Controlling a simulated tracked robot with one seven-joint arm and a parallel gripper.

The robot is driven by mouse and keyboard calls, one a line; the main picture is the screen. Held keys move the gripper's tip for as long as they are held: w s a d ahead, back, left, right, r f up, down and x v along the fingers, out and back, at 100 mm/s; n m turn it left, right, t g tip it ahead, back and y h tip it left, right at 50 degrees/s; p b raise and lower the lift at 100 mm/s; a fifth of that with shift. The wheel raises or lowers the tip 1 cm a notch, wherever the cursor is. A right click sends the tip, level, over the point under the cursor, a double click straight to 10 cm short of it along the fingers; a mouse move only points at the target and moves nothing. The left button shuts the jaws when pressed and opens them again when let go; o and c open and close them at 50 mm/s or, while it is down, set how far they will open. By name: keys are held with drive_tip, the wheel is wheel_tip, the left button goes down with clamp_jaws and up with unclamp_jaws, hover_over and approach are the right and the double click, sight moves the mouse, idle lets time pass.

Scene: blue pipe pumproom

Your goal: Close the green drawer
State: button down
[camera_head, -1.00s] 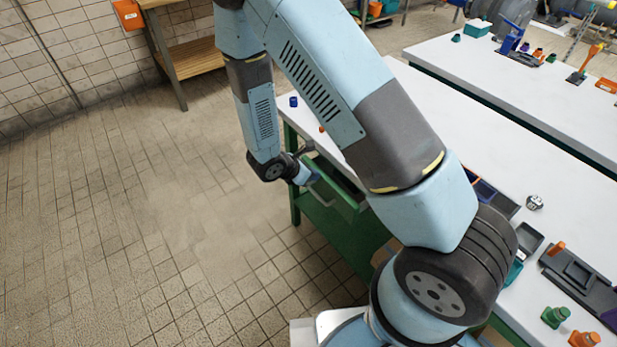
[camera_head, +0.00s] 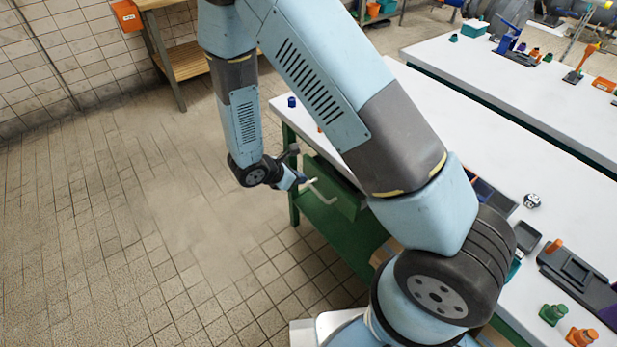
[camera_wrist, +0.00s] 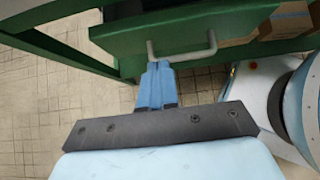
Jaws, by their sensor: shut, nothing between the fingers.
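The green drawer (camera_head: 338,188) sits under the near edge of the white-topped workbench in the head view. The arm hides part of the bench.
The white bench top (camera_head: 300,103) carries a small blue item (camera_head: 292,102), trays and green and orange parts. A green lower shelf (camera_head: 340,228) lies below the drawer. Cardboard boxes (camera_wrist: 285,22) show at the wrist view's upper right. The tiled floor on the left is clear.

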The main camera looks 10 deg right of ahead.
drive_tip(key=v, duration=0.7)
drive_tip(key=t+h, duration=0.4)
drive_tip(key=h, duration=0.4)
approach(312, 166)
drive_tip(key=x, duration=0.7)
drive_tip(key=shift+s+f, duration=0.1)
drive_tip(key=shift+a+t, duration=0.1)
drive_tip(key=shift+t, duration=0.2)
